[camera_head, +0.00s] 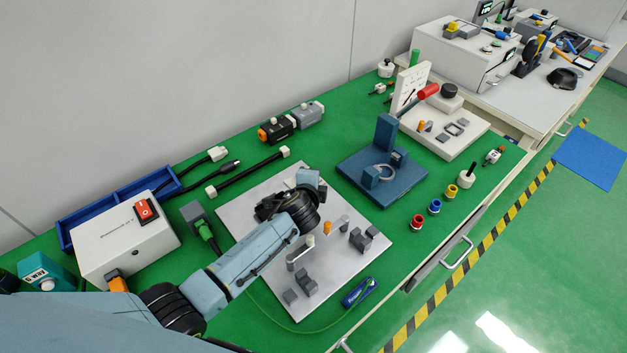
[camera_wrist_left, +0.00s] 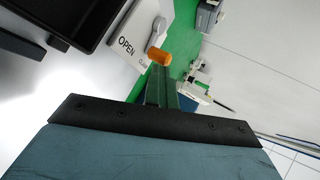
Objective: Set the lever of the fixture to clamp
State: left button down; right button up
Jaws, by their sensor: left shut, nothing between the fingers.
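In the head view my left gripper (camera_head: 312,181) is over the grey metal plate (camera_head: 238,222), and the arm hides part of what stands there. My right gripper is not in view.
An orange post (camera_head: 327,228) and dark blocks (camera_head: 306,283) stand on the plate. Behind it is a blue fixture (camera_head: 407,185), with a white board bearing a red-handled lever (camera_head: 428,92). A white switch box (camera_head: 120,248) and blue tray (camera_head: 118,204) stand left.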

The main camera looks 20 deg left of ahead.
pick_arm(q)
jog(key=shift+w+a+r+y, duration=0.1)
jog(key=shift+a+y, duration=0.05)
jog(key=shift+a, duration=0.35)
jog(key=shift+w+a+y, duration=0.1)
jog(key=shift+a+y, duration=0.05)
jog(key=shift+a, duration=0.3)
jog(key=shift+s+d+r, duration=0.1)
jog(key=shift+s+r, duration=0.15)
jog(key=shift+s, duration=0.2)
jog(key=d+p+v, duration=0.1)
jog(key=p+v, duration=0.2)
jog(key=v, duration=1)
jog(key=shift+f, duration=0.25)
jog(key=shift+d+f, duration=0.1)
jog(key=shift+d, duration=0.05)
